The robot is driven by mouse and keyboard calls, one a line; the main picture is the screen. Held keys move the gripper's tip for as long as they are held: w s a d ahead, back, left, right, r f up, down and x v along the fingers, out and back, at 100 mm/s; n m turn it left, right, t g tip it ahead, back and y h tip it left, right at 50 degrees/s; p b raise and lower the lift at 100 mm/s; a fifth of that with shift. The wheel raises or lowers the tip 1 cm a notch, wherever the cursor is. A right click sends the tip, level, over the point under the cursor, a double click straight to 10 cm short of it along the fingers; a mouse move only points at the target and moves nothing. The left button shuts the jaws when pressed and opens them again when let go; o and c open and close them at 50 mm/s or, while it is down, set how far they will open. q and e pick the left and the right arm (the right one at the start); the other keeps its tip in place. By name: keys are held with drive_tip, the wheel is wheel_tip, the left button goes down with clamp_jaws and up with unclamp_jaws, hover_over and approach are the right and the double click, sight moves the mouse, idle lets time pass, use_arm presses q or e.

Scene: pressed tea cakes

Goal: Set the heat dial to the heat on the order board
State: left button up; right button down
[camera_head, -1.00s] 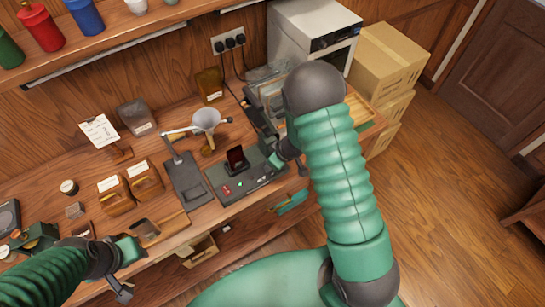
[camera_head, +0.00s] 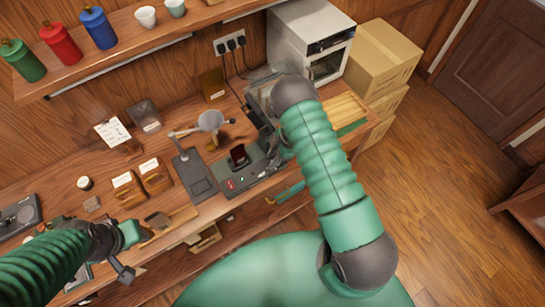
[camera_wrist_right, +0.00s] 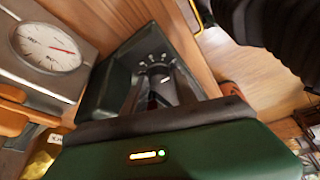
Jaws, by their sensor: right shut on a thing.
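In the right wrist view, the heat dial (camera_wrist_right: 158,71) sits in a dark recessed housing, with pale marks fanned around its far side. My right gripper (camera_wrist_right: 160,88) is shut on the dial. The fingers partly cover it, so I cannot tell which mark it points to. In the head view my right forearm hides most of this contact. The order board (camera_head: 112,131) stands at the back left of the bench with a white sheet; its writing is too small to read. My left gripper (camera_head: 124,262) is over the bench's front left, apart from the board; its jaws are unclear.
A round gauge (camera_wrist_right: 48,47) with a red needle is beside the housing in the wrist view. A press base (camera_head: 250,172), a funnel (camera_head: 210,121) and wooden holders (camera_head: 127,188) crowd the bench. A white oven (camera_head: 312,38) and cardboard boxes (camera_head: 384,58) stand at the right.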

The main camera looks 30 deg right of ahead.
drive_tip(key=shift+d+n, duration=0.1)
drive_tip(key=shift+n, duration=0.5)
drive_tip(key=shift+w, duration=0.1)
drive_tip(key=c, duration=1.2)
unclamp_jaws()
drive_tip(key=shift+o, duration=1)
drive_tip(key=b+v, duration=0.3)
drive_tip(key=v, duration=1.3)
drive_tip(key=shift+w+d+r+b, duration=0.25)
drive_tip(key=shift+w+d+b, duration=0.05)
drive_tip(key=shift+d, duration=0.05)
